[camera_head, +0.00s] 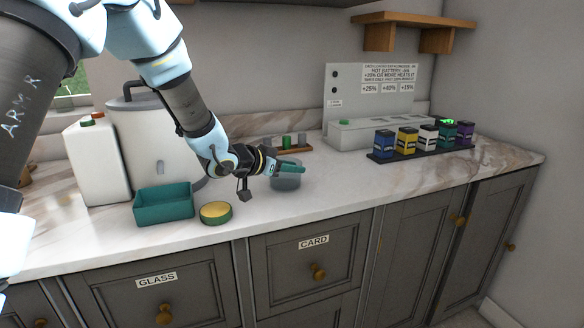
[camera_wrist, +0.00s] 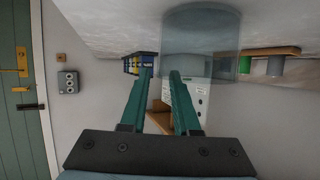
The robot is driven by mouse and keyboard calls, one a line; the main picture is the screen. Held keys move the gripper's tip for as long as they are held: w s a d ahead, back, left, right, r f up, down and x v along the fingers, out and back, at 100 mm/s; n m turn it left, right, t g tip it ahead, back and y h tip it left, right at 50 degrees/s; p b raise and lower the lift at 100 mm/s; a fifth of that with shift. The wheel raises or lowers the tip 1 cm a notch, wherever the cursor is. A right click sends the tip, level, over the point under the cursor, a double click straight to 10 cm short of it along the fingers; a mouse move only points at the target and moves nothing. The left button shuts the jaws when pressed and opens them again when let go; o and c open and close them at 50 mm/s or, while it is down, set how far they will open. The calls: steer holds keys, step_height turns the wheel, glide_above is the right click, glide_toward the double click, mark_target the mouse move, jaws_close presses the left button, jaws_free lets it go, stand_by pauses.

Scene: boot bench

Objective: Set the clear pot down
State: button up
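The clear pot (camera_head: 287,183) is a greyish see-through cylinder that stands upright on the marble counter, near the middle of the head view. My gripper (camera_head: 303,168) is level with the pot's upper part, and its teal fingers cross in front of the pot. In the wrist view, which is upside down, the pot (camera_wrist: 203,40) lies just past and to the right of my fingertips (camera_wrist: 161,74). The fingers are apart with an empty gap between them. One fingertip overlaps the pot's edge; I cannot tell whether it touches.
A teal bin (camera_head: 163,205) and a round yellow-topped tin (camera_head: 215,213) stand to the left, before a large lidded pot (camera_head: 150,130) and white jug (camera_head: 97,165). A rack of coloured boxes (camera_head: 408,140) stands right. Small cylinders (camera_head: 287,141) sit behind. Counter right of the pot is clear.

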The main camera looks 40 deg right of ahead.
steer(key=shift+a+r, duration=0.1)
steer(key=shift+r, duration=0.05)
steer(key=b+v, duration=0.2)
steer(key=v, duration=0.9)
steer(key=shift+a+r, duration=0.15)
steer(key=shift+a, duration=0.25)
